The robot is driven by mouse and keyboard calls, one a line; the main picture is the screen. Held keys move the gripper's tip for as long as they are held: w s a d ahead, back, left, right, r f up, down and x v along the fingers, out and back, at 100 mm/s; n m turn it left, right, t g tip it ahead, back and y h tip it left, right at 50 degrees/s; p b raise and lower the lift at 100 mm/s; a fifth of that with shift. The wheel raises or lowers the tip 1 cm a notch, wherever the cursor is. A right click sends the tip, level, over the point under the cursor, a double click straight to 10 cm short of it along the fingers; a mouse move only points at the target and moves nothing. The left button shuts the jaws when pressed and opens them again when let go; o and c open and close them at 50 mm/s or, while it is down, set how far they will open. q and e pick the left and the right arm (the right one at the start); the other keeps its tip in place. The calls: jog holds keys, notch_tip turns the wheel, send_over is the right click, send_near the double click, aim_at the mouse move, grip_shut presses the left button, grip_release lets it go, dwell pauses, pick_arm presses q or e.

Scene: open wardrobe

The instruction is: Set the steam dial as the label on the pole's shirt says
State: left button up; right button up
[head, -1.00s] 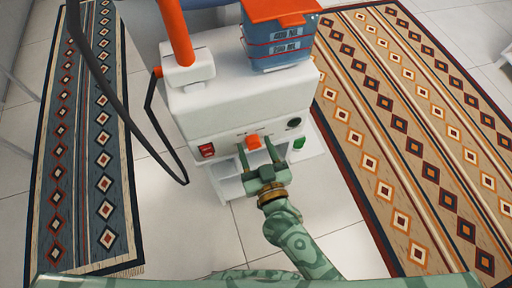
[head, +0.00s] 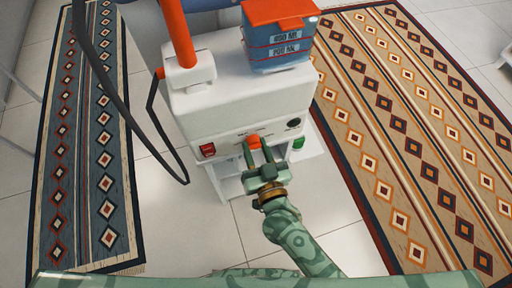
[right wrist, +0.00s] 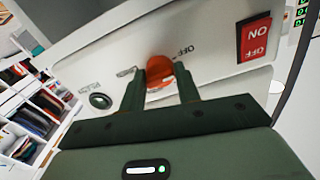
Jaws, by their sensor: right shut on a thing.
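The steam dial is an orange-red knob (head: 254,141) on the front panel of a white steamer (head: 215,98). In the right wrist view the dial (right wrist: 160,70) sits between my fingers, with "OFF" printed to its right and another marking to its left, too small to read. My right gripper (head: 257,147) is shut on the dial, a finger on each side; it also shows in the right wrist view (right wrist: 161,78). My left gripper is not in view. The pole (head: 175,30) is orange. No shirt or label can be made out.
A red ON/OFF switch (head: 207,150) is left of the dial, a dark round knob (head: 293,123) right of it. A blue tank (head: 277,48) with an orange lid and a black hose (head: 97,75) are on the steamer. Patterned rugs lie left (head: 85,170) and right (head: 420,140).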

pick_arm(q)
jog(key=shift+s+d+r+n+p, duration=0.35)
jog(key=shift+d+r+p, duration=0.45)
jog(key=shift+p, duration=0.3)
pick_arm(e)
jog(key=shift+f+m, duration=0.1)
jog(key=shift+m, duration=5.8)
jog(key=o, duration=0.9)
jog(key=shift+o, duration=0.2)
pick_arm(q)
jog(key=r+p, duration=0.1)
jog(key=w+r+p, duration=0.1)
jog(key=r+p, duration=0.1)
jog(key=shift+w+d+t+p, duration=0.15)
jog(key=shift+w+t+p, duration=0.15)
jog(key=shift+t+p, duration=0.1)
pick_arm(e)
jog(key=v, duration=1.6)
jog(key=shift+s, duration=0.2)
